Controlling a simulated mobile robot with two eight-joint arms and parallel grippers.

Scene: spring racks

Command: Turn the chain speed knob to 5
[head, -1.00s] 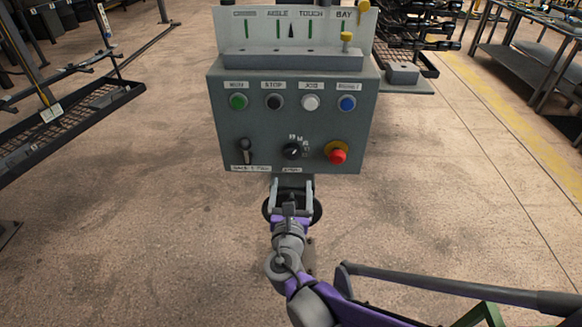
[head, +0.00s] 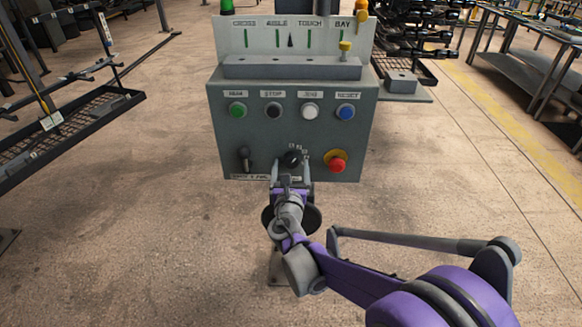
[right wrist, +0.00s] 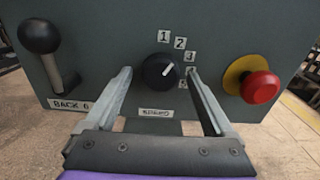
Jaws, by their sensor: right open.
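The black chain speed knob (head: 292,158) is low in the middle of the grey control box's front. In the right wrist view the knob (right wrist: 157,72) has a white mark pointing up and right, roughly towards the 2 and 3 labels. Number labels (right wrist: 180,43) curve around its right side; the lowest is partly hidden by a finger. My right gripper (head: 291,166) is open, its fingers (right wrist: 160,76) on either side of the knob. No contact is clear. The label below the knob (right wrist: 156,112) is hard to read. My left gripper is not in view.
A red stop button (right wrist: 260,87) on a yellow ring is close right of the fingers. A black lever (right wrist: 45,50) is to the left. Green, black, white and blue buttons (head: 237,110) line the box above. Racks stand left and right; the floor in front is clear.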

